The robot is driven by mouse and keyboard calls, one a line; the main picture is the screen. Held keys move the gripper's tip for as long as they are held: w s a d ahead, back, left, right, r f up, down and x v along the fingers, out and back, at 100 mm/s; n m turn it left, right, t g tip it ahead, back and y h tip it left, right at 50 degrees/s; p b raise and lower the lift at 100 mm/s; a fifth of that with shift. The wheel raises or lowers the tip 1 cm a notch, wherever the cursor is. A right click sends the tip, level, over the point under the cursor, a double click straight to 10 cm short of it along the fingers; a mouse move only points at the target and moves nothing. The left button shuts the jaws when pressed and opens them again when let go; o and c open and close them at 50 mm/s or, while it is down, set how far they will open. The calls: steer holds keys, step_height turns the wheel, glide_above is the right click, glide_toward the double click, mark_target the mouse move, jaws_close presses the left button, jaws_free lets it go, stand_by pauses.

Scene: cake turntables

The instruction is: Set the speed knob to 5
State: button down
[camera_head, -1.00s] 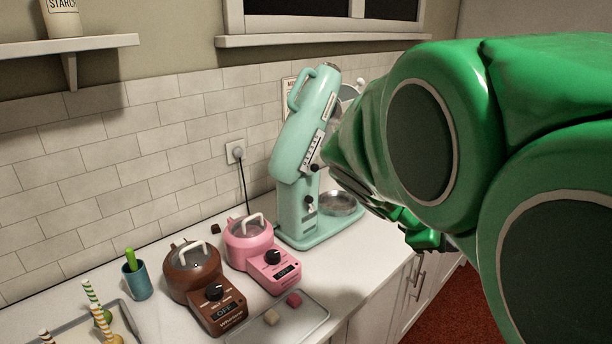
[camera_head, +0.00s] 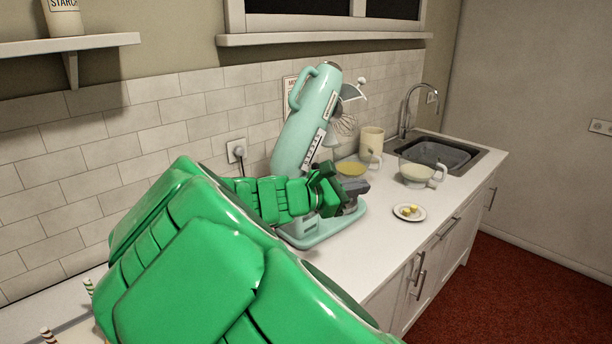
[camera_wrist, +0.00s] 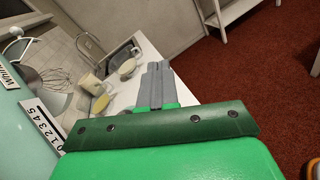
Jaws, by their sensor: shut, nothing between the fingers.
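The mint-green stand mixer (camera_head: 309,115) stands on the counter with its head tilted up. A white numbered speed scale (camera_head: 313,147) is on the side of its head. My gripper (camera_head: 358,187) is in front of the mixer's lower part. In the wrist view, my grey fingers (camera_wrist: 157,88) are together and empty, pointing past the mixer's right side.
A whisk (camera_head: 344,124) hangs from the mixer head. My arm hides the counter's left part.

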mark_target(313, 166)
steer(key=w+a+f+n+t, duration=0.1)
steer(key=a+f+n+t, duration=0.1)
steer(key=a, duration=0.4)
steer(key=w+a+f+n+t+y, duration=0.1)
steer(key=a+f+n+t, duration=0.1)
steer(key=a, duration=0.5)
steer(key=w+a+f+n+t+y, duration=0.1)
steer(key=a+f+n+t, duration=0.1)
steer(key=a, duration=0.5)
steer(key=shift+w+f+n+t, duration=0.35)
steer(key=shift+n+t, duration=0.45)
steer(key=shift+n, duration=0.4)
steer(key=x, duration=1.4)
steer(key=shift+d, duration=0.1)
steer(key=w+d+r, duration=0.1)
steer(key=r, duration=0.1)
steer(key=w+d+r, duration=0.1)
steer(key=r, duration=0.1)
steer(key=w+d+r, duration=0.1)
steer(key=r, duration=0.2)
steer(key=shift+w+d, duration=0.2)
steer(key=shift+s, duration=0.1)
